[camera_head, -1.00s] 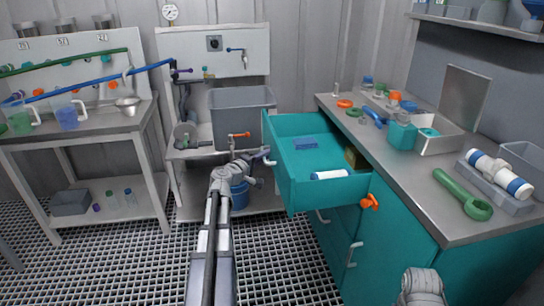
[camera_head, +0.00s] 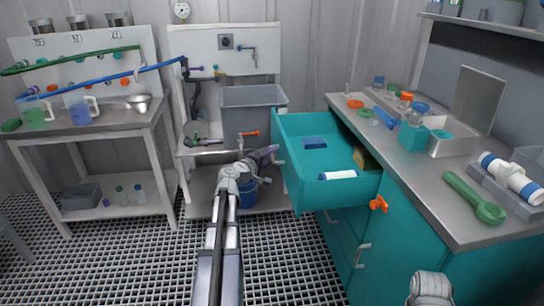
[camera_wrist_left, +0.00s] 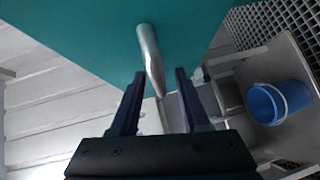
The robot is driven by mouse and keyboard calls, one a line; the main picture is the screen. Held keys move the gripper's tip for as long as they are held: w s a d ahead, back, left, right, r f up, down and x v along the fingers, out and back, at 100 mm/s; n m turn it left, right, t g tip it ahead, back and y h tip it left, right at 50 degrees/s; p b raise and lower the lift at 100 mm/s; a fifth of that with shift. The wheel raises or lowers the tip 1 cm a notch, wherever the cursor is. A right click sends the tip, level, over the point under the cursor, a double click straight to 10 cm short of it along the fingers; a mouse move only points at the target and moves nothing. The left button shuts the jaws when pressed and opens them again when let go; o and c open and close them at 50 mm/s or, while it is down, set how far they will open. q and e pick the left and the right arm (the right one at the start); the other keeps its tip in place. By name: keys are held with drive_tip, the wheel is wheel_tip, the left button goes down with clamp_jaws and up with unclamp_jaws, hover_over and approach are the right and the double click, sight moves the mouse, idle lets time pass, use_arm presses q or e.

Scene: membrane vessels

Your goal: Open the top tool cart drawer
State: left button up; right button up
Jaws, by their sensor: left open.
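The top drawer (camera_head: 335,196) of the teal tool cart (camera_head: 400,225) is pulled out and stands open, with its inside visible. Its metal handle is on the front panel, which faces left; the handle shows large in the left wrist view (camera_wrist_left: 150,60). My left gripper (camera_head: 270,154) is beside the drawer front. In the left wrist view, its two dark fingers (camera_wrist_left: 158,85) are spread, with the handle's lower end between the fingertips and no finger visibly pressed on it. My right gripper is out of view.
The drawer holds a blue block (camera_head: 314,142), a white roll (camera_head: 338,175) and a tan item (camera_head: 364,158). An orange knob (camera_head: 378,203) sticks out below the drawer. A grey basin (camera_head: 252,110) and blue bucket (camera_head: 76,196) stand left of it. The grated floor (camera_head: 130,265) is clear.

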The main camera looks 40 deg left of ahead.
use_arm(q)
drive_tip(key=s+r+p, duration=0.1)
drive_tip(key=s, duration=0.6)
drive_tip(key=shift+s, duration=0.3)
